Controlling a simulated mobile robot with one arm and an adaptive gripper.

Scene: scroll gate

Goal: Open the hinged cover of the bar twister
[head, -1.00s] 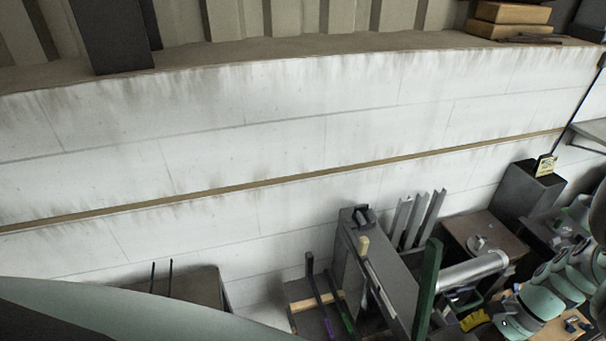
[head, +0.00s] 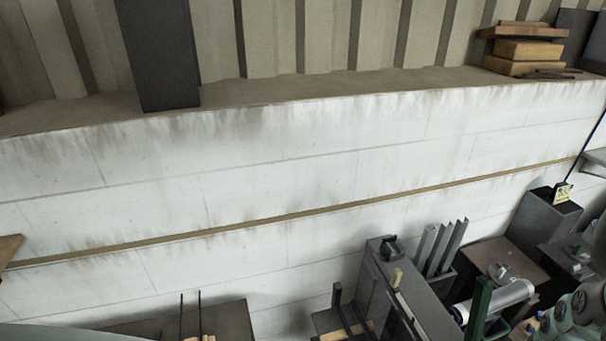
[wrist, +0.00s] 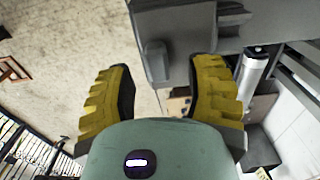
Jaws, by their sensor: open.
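A long grey machine (head: 425,305), which looks like the bar twister, stands at the lower right of the head view. Its near end is cut off by the bottom edge. I cannot make out its cover or hinge there. In the wrist view, a grey metal body (wrist: 185,25) fills the top, with a rounded grey tab (wrist: 156,62) on it. My gripper (wrist: 162,70) is open, with its yellow ribbed fingers apart and nothing held. The tab appears between the fingertips in the picture; I cannot tell how far off it is, and no contact shows.
Dark-topped tables stand at the bottom. A white block wall (head: 250,190) closes off the back. Open floor (wrist: 60,50) shows left in the wrist view.

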